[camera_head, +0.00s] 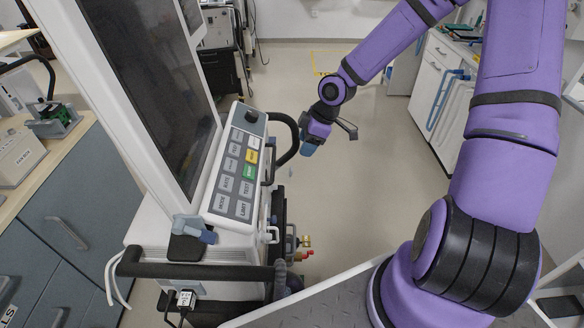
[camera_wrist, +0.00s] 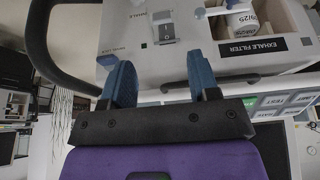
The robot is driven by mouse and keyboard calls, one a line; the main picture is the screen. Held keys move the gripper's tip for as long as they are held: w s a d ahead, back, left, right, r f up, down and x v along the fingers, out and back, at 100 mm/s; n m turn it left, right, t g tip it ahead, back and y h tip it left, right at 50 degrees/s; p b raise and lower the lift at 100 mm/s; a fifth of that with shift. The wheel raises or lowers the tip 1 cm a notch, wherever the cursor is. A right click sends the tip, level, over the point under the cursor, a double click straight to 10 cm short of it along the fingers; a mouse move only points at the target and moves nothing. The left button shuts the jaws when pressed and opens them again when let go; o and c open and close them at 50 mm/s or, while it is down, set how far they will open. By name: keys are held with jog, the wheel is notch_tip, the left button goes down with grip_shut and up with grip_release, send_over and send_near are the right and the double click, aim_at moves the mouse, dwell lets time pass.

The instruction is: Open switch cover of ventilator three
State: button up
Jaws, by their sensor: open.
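A ventilator (camera_head: 225,235) with a dark screen and a key panel stands at the left of the head view. No number on it is readable. My gripper (camera_head: 311,145) is right of the key panel, beyond the black handle in the head view. In the wrist view, my gripper (camera_wrist: 162,76) has two blue fingers spread wide with nothing between them. Ahead of them is a pale ventilator housing (camera_wrist: 190,52). A small grey plate with a switch-like part (camera_wrist: 165,29) sits on it, above the gap between the fingers. Whether this is the cover, and its state, is unclear.
The wrist view shows an open compartment labelled exhale filter (camera_wrist: 253,47) at the right and a dark curved handle (camera_wrist: 40,45) at the left. In the head view, a bench (camera_head: 50,165) stands left and white cabinets (camera_head: 437,85) right. Clear floor (camera_head: 345,205) lies between.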

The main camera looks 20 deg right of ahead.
aim_at(291, 169)
jog(key=shift+x, duration=5.3)
jog(key=shift+a, duration=0.15)
jog(key=shift+c, duration=0.2)
jog(key=c, duration=0.9)
jog(key=shift+r, duration=0.1)
